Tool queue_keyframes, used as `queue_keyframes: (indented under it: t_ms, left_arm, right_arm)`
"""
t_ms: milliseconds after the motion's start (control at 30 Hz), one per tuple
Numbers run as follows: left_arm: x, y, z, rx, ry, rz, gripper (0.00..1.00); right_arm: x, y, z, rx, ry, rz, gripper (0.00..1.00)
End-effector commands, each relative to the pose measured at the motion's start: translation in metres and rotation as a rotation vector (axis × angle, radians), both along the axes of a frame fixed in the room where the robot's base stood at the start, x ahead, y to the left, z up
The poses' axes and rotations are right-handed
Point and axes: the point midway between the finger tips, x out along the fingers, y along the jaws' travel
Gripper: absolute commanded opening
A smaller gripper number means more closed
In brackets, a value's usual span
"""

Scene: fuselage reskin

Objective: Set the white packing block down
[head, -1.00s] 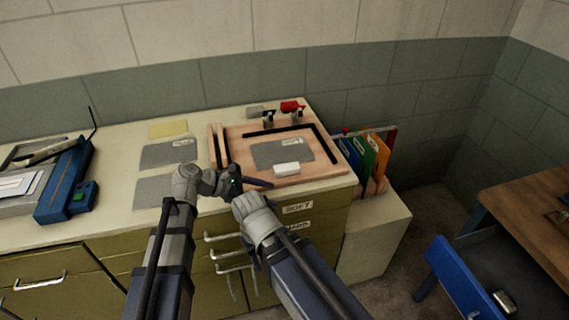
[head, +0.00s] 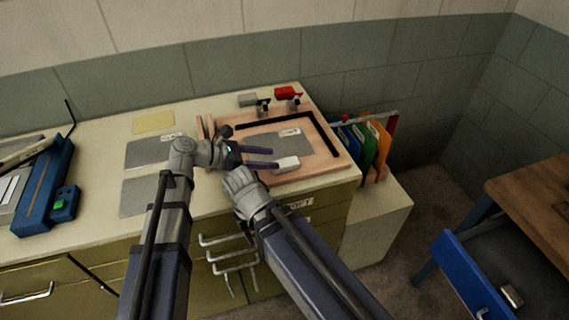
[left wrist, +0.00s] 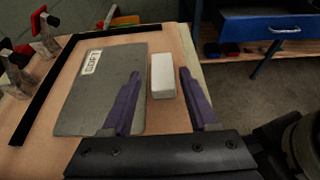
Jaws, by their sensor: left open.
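The white packing block (head: 287,164) lies on the pinkish board (head: 312,181), by the front edge of a grey labelled sheet (head: 294,143). My left gripper (head: 273,158) is open, its purple fingers reaching over the board from the left to the block. In the left wrist view the block (left wrist: 162,76) appears between the spread fingertips (left wrist: 160,77), with a gap on each side. The grey sheet (left wrist: 98,95) lies left of the block there. My right arm shows in the head view, but its gripper fingers do not.
Black strips (head: 322,128) edge the board. Red (head: 289,94) and grey (head: 248,99) clamps stand at its back. More grey sheets (head: 150,152) and a blue tool (head: 45,188) are on the counter to the left. Coloured folders (head: 369,149) stand right of the board.

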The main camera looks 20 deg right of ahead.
Motion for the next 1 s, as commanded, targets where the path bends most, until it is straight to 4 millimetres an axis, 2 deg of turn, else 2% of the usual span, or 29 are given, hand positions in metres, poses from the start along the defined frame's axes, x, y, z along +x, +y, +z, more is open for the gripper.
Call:
queue_keyframes:
  t_ms: [200, 467, 767, 1000]
  left_arm:
    - [0.001, -0.02, -0.01, 0.001, -0.001, -0.001, 0.6]
    - [0.0, -0.029, -0.016, 0.001, -0.001, -0.001, 0.6]
    - [-0.001, -0.065, -0.033, 0.001, -0.001, -0.002, 0.6]
    - [-0.001, -0.067, -0.032, 0.001, 0.0, 0.0, 0.6]
  right_arm:
    - [0.0, 0.0, -0.01, 0.0, 0.0, 0.0, 0.5]
    - [0.0, 0.0, -0.016, 0.0, 0.0, 0.0, 0.5]
    - [0.0, 0.0, -0.033, 0.0, 0.0, 0.0, 0.5]
    - [0.0, 0.0, -0.032, 0.0, 0.0, 0.0, 0.5]
